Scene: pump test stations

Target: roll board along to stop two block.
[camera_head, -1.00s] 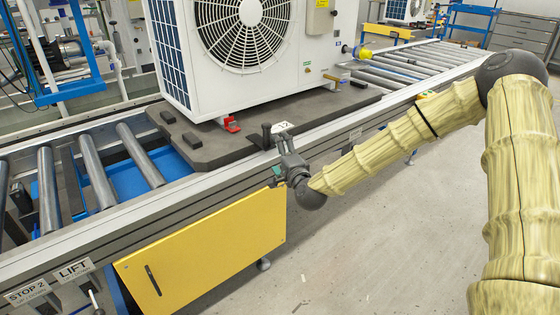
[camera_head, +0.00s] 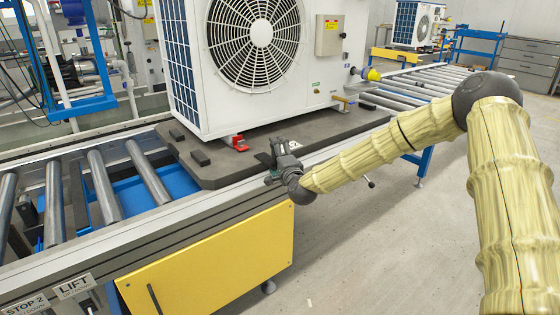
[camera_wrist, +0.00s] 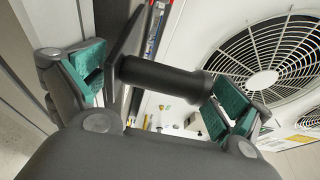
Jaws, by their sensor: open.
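The dark grey board (camera_head: 225,170) lies on the roller conveyor and carries a white fan unit (camera_head: 260,65). My gripper (camera_head: 279,150) is at the board's near edge. In the wrist view my gripper (camera_wrist: 158,88) is open, with teal pads apart. A black round handle (camera_wrist: 165,77) lies across the gap between the pads; I cannot tell whether it touches them. In the head view my gripper mostly hides this handle. The STOP 2 label (camera_head: 25,304) is on the conveyor's front rail at the lower left. I cannot clearly make out the stop block itself.
Bare rollers (camera_head: 103,187) lie left of the board, over a blue pan. A LIFT label (camera_head: 75,284) is beside the STOP 2 label. A yellow panel (camera_head: 210,260) hangs below the near rail. Open floor (camera_head: 390,260) lies in front. Another unit (camera_head: 415,22) stands at the back right.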

